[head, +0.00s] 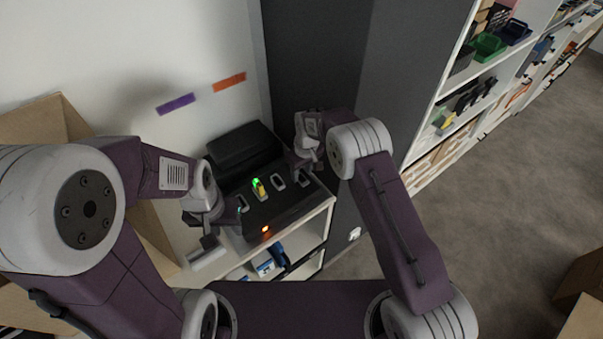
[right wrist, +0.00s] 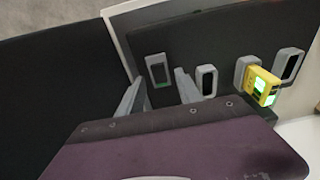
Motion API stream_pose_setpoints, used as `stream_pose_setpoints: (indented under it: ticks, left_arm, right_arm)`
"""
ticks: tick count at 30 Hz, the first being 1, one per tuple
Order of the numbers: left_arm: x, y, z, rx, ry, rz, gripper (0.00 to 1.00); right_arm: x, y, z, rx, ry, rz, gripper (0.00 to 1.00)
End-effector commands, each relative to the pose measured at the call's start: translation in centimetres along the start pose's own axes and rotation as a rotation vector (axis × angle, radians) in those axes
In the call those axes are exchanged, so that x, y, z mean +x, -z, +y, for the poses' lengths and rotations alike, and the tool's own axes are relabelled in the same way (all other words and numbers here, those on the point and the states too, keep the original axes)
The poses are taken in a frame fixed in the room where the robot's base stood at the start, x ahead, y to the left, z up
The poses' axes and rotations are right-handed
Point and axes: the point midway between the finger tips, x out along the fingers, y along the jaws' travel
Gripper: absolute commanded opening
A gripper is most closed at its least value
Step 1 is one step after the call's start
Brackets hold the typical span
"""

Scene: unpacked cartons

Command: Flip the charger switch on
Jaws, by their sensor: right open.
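The charger (head: 285,215) is a dark panel on top of a white shelf unit, with a row of grey-framed openings. A yellow battery (head: 259,190) with a green light stands in one, also seen in the right wrist view (right wrist: 265,87). A grey-framed fixture (right wrist: 158,70) with a green part looks like the switch; its setting is unclear. An orange-red light (head: 265,229) glows at the charger's front edge. My right gripper (right wrist: 158,92) is open and empty, its fingers near that fixture; contact is unclear. My left gripper (head: 207,230) is at the charger's left end, its fingers unclear.
A black case (head: 242,146) lies behind the charger against the wall. A dark grey cabinet side (head: 315,60) rises behind my right arm. Open cartons (head: 45,125) stand at the left. Stocked shelves (head: 490,60) line the right, with clear floor before them.

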Motion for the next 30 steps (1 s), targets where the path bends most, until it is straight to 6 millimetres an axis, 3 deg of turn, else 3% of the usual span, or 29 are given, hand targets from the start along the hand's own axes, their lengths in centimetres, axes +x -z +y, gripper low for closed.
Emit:
stream_pose_setpoints:
  ticks: [6,12,30]
  left_arm:
    - [1.9,-0.2,0.0,0.000,0.000,0.000,0.39]
    - [2.4,-0.2,-0.1,0.000,0.000,0.000,0.39]
    - [2.3,-0.2,-0.1,0.000,0.000,0.000,0.39]
  right_arm:
    - [-4.6,0.1,0.0,0.000,-0.002,0.007,0.42]
    - [-7.7,0.1,0.0,0.000,-0.002,0.005,0.42]
    - [-8.2,0.1,0.0,0.000,-0.001,0.002,0.42]
